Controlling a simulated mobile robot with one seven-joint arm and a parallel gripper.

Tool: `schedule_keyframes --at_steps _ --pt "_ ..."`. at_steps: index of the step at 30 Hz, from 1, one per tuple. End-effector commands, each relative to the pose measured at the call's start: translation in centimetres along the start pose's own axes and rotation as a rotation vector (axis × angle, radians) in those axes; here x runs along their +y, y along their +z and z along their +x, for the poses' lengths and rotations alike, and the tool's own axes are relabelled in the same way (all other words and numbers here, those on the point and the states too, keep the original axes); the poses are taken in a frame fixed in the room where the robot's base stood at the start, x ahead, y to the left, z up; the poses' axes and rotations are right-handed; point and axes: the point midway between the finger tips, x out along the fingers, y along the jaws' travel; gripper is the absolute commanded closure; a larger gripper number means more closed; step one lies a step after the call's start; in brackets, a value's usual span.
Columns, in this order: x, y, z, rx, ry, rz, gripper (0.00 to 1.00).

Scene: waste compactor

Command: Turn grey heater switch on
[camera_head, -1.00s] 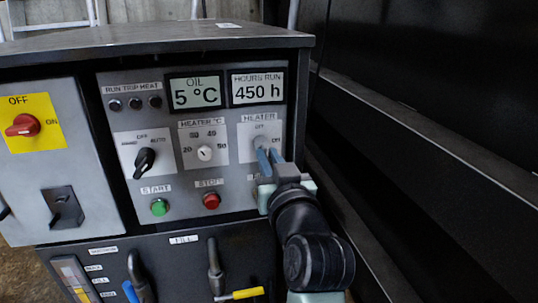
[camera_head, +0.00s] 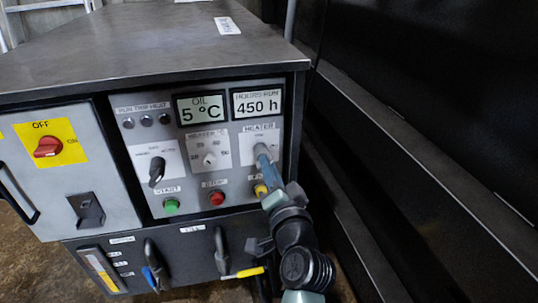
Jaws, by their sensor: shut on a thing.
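The heater switch panel (camera_head: 246,149) is a light plate labelled HEATER, at the upper right of the grey control box. My gripper (camera_head: 262,152) is shut on the grey heater switch there, with its blue fingers reaching up from the lower right. The fingers cover most of the switch and part of its markings, so I cannot tell which way it points.
Left of it are the heater temperature dial (camera_head: 209,160) and a black selector (camera_head: 157,171). Below are a green start button (camera_head: 171,206), a red stop button (camera_head: 216,198) and a yellow part (camera_head: 261,190) close beside my gripper. A dark wall (camera_head: 430,120) stands to the right.

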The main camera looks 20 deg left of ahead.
Motion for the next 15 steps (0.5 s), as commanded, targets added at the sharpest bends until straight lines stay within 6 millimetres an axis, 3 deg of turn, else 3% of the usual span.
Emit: schedule_keyframes --at_steps 15 --pt "0.04 0.01 -0.01 -0.002 0.002 0.458 1.0"
